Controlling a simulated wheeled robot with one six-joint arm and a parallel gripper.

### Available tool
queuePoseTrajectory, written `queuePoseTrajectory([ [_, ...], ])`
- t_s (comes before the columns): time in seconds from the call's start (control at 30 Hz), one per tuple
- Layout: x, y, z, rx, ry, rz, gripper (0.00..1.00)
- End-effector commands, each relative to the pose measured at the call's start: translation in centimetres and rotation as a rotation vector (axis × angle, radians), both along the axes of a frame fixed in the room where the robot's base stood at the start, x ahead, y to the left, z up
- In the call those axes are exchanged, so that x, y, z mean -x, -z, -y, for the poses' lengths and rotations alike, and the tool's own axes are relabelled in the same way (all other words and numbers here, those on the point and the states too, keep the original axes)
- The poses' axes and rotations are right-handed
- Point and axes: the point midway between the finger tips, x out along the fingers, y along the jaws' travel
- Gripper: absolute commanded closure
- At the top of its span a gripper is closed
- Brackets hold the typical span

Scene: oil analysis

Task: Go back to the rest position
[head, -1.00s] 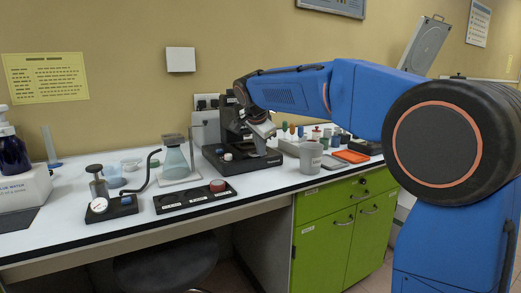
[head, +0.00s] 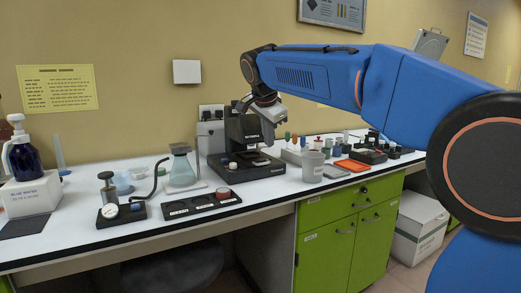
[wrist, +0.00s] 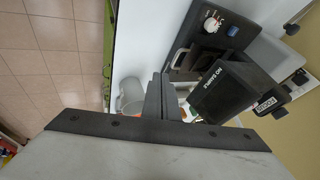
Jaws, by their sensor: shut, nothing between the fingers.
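My blue arm (head: 330,75) reaches in from the right in the head view, raised above the bench. My gripper (head: 266,106) hangs from its end, in front of the upper part of the black microscope-like instrument (head: 233,170), and partly hides it. In the wrist view my gripper (wrist: 160,95) shows dark fingers closed together, with nothing held. The instrument's labelled black housing (wrist: 228,92) is to the right of the fingers in that view. I cannot tell the exact gap between them.
A grey cup (head: 312,167) and an orange tray (head: 352,165) stand right of the instrument. Green cabinets (head: 340,235) are below. The air above the bench's left is free.

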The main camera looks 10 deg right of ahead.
Motion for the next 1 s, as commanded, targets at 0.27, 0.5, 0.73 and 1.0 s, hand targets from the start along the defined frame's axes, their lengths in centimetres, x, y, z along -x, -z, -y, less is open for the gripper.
queuePoseTrajectory([
  [0.27,4.9,2.0,2.8,0.049,-0.122,-0.048,1.0],
  [0.5,11.4,5.5,5.6,0.112,-0.292,-0.105,1.0],
  [0.73,17.6,9.6,7.9,0.167,-0.454,-0.15,1.0],
  [1.0,25.0,15.2,9.7,0.225,-0.638,-0.19,1.0],
])
